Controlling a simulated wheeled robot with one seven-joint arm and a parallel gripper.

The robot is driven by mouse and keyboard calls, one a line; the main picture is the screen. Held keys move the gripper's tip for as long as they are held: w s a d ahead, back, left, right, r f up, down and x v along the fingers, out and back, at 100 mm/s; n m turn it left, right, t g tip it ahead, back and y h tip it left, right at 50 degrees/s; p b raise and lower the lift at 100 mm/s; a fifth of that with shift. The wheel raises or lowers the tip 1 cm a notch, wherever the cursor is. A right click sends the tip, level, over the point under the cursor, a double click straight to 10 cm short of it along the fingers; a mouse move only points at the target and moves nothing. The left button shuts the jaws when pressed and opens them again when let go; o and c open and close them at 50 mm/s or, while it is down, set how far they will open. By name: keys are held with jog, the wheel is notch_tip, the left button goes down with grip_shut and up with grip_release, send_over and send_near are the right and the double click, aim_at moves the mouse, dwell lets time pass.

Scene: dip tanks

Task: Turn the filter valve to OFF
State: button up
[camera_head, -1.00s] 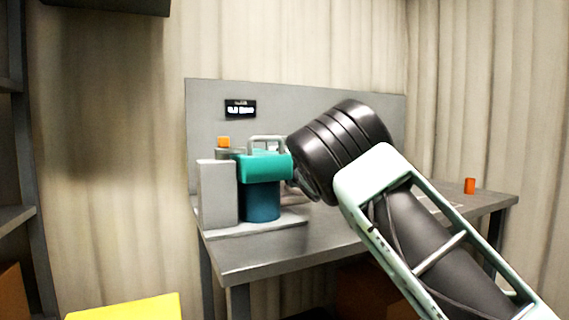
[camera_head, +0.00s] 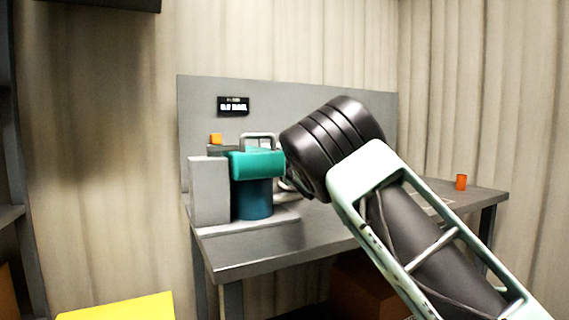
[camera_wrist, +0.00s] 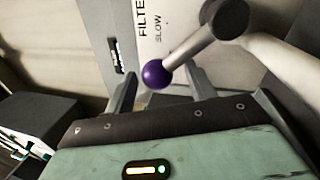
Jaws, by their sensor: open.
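The filter valve lever (camera_wrist: 188,56) shows in the wrist view as a grey rod ending in a purple ball (camera_wrist: 156,74). It runs from a dark round pivot at upper right down to the ball at lower left. A light panel (camera_wrist: 152,30) behind it reads "FILTER" and "SLOW"; I cannot see an OFF mark. My gripper (camera_wrist: 163,86) is open, its two fingers on either side of the purple ball in the picture. I cannot tell whether they touch it. In the head view my arm hides the gripper and the valve.
A teal machine (camera_head: 257,164) with a grey handle stands on the grey bench (camera_head: 270,256), left of my wrist. An orange cylinder (camera_head: 461,182) stands at the bench's right. A pale pipe (camera_wrist: 285,62) lies right of the lever. A yellow surface (camera_head: 118,308) is at lower left.

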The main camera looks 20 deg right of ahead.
jog(key=s+f, duration=0.1)
jog(key=s, duration=0.7)
jog(key=s+f, duration=0.2)
jog(key=s, duration=0.7)
jog(key=shift+d+f, duration=0.25)
jog(key=shift+d, duration=0.1)
